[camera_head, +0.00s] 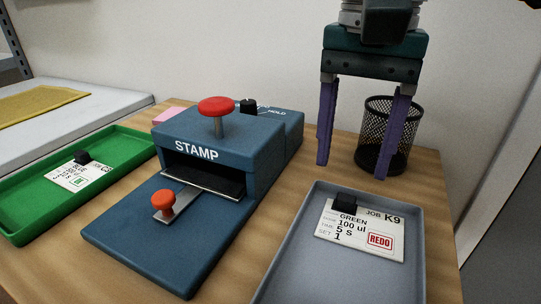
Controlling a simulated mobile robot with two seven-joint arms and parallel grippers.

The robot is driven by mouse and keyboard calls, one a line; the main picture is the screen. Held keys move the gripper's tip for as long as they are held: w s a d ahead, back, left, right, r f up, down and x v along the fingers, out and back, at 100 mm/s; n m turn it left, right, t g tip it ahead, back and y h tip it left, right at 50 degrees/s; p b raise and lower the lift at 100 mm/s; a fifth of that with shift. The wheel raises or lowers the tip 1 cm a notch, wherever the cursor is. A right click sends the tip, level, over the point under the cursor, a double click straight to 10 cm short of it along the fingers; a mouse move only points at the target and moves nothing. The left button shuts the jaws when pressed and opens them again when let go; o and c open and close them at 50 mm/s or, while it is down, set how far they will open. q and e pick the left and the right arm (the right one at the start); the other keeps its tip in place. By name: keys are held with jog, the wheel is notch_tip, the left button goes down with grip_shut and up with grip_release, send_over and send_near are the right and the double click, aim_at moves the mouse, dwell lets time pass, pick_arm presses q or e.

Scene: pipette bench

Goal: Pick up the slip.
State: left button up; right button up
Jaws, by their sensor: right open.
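A white slip (361,236) marked JOB K9, GREEN, 100 ul, with a red REDO stamp, lies in the grey tray (309,258) at the front right. A small black block (346,203) sits on its upper left edge. Another slip (80,177), with a green mark and its own black block (82,156), lies in the green tray (27,217) at the left. My right gripper (352,168) hangs fingers down above and behind the grey tray, open, with nothing between its purple fingers. My left gripper is not in view.
A blue stamp machine (211,206) with a red top knob (216,106) and a red slide knob (164,203) stands between the trays. A black mesh bin (386,128) stands behind my right gripper, close to the wall. A yellow mat (42,103) lies at the far left.

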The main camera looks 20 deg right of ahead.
aim_at(347, 196)
notch_tip(347, 196, down, 5)
jog(key=shift+d+f+b, duration=0.1)
jog(key=shift+b, duration=0.2)
jog(key=shift+c, duration=0.3)
grip_shut()
